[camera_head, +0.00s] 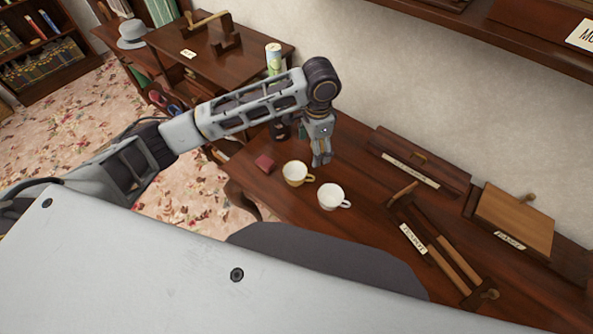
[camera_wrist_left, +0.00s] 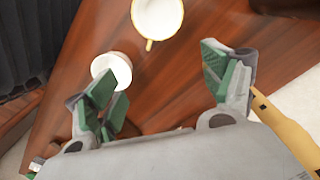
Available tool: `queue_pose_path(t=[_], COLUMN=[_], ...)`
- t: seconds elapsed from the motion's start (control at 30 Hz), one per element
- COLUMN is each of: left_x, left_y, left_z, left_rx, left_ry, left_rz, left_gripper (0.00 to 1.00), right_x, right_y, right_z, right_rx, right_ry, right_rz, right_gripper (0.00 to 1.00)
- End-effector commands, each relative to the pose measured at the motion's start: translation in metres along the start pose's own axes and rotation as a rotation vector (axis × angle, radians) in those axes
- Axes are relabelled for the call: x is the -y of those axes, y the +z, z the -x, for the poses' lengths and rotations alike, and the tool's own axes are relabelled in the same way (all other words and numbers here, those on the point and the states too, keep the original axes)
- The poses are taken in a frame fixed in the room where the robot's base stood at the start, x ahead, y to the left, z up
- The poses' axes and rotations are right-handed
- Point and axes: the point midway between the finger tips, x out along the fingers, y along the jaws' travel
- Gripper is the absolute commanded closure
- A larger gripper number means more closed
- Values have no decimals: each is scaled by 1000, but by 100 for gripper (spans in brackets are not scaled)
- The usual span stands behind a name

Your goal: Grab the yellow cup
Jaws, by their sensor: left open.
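The yellow cup (camera_head: 294,175), pale with a golden-yellow rim and handle, stands upright on the dark wooden table (camera_head: 290,208). In the left wrist view it shows at the top edge (camera_wrist_left: 157,18), partly cut off. A plain white cup (camera_head: 332,198) stands beside it, to the right and nearer; it also shows in the left wrist view (camera_wrist_left: 112,69), partly behind a finger. My left gripper (camera_head: 321,160) points down just behind the two cups. Its green-padded fingers (camera_wrist_left: 165,78) are apart in the left wrist view, with nothing between them. My right gripper is out of view.
A small red box (camera_head: 264,163) lies left of the yellow cup. A long wooden case (camera_head: 418,160), a dark wooden tool (camera_head: 430,242) and a wooden board (camera_head: 514,221) lie to the right. A wall stands behind. A second table (camera_head: 240,64) is at the back left.

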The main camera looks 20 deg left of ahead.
Motion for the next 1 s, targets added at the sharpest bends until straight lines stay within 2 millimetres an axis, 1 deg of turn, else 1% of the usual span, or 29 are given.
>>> queue_pose_path(t=[0.4, 0.57, 0.67, 0.8, 1.0], left_x=[2, 2, 2, 2, 2], left_y=[1, 1, 1, 2, 2], left_z=[1, -4, -13, -30, -57], left_rx=[7, 7, 7, 9, 8], left_ry=[-1, -1, -1, 0, 0], left_rz=[0, 0, 0, 1, 1], left_gripper=[17, 17, 17, 17, 17], right_x=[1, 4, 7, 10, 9], right_y=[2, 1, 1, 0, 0], right_z=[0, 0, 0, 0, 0], right_rx=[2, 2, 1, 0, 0], right_ry=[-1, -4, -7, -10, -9], right_rz=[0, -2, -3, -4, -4], right_gripper=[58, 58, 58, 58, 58])
